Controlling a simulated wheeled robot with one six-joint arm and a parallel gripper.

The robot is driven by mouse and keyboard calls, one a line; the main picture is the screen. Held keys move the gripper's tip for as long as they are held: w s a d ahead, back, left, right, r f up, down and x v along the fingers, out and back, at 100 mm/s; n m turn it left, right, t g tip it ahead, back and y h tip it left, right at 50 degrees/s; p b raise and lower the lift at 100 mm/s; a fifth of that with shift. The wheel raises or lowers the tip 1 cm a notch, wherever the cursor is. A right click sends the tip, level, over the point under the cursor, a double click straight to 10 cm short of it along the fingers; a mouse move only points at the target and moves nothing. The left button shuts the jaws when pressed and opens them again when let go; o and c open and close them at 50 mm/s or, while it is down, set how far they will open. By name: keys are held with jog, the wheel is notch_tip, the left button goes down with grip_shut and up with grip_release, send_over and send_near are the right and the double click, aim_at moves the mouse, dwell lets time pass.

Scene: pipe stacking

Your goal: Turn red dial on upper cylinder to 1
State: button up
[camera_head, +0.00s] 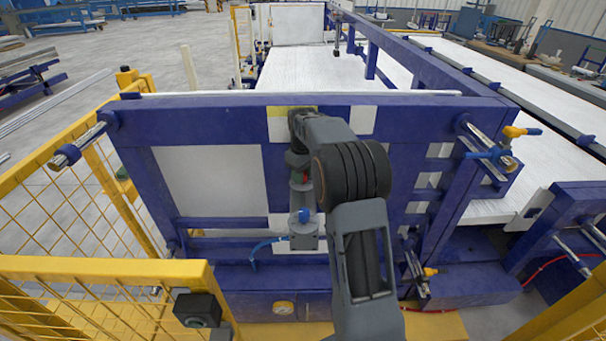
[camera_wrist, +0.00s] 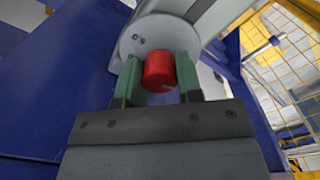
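The red dial (camera_wrist: 160,72) sits on the round grey end face of the upper cylinder (camera_wrist: 160,35) in the wrist view. My gripper (camera_wrist: 160,78) has its two green fingers on either side of the dial, with no clear gap to it. In the head view a bit of the red dial (camera_head: 304,178) shows below my wrist, and my arm hides most of the cylinder and the fingers.
A blue frame (camera_head: 220,112) with white panels stands in front of me. A yellow mesh fence (camera_head: 100,262) is at the left, with a gauge (camera_head: 283,308) low down.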

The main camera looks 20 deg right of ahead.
jog(key=o, duration=0.4)
jog(key=shift+o, duration=0.2)
notch_tip(320, 180, up, 14)
dwell(0.5)
jog(key=shift+a, duration=0.1)
jog(key=s+a+m+t+b, duration=0.1)
jog(key=s+a, duration=0.2)
jog(key=s, duration=0.3)
jog(key=s+a+m+t, duration=0.1)
jog(key=s+a, duration=0.3)
jog(key=s, duration=0.2)
jog(key=s+a+f+m+t, duration=0.1)
jog(key=s+a+f, duration=0.1)
jog(key=s+f, duration=0.2)
jog(key=s+a+f+m+t, duration=0.1)
jog(key=s+f, duration=0.3)
jog(key=s, duration=0.6)
jog(key=shift+s+a+f+m+t, duration=0.3)
jog(key=shift+a+f+t, duration=0.1)
jog(key=shift+a, duration=0.1)
